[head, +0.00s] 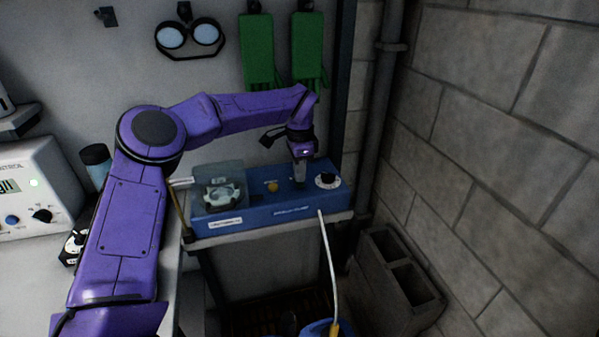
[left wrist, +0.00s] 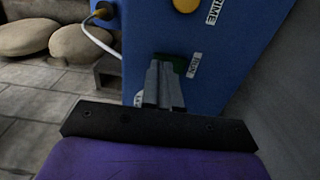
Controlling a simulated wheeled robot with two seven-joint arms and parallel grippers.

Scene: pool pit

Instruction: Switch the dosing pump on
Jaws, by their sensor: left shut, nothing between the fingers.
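The blue dosing pump (head: 258,218) sits on a shelf in the head view, with a clear-covered pump head at its left, a yellow button (head: 272,186) and a black dial (head: 327,181). My left gripper (head: 300,180) is shut and empty, pointing down at the pump between the button and the dial. In the left wrist view the fingertips (left wrist: 168,66) are at a small green part (left wrist: 179,63), apparently a switch, beside a white label. The fingers cover much of it, so I cannot tell its position or whether they touch it. The yellow button (left wrist: 187,4) shows above, labelled PRIME.
A white hose (head: 329,260) hangs in front of the pump. A grey pipe (head: 378,110) and block wall stand close on the right. Green gloves (head: 258,50) and goggles (head: 188,37) hang behind. A white control box (head: 40,185) stands at the left.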

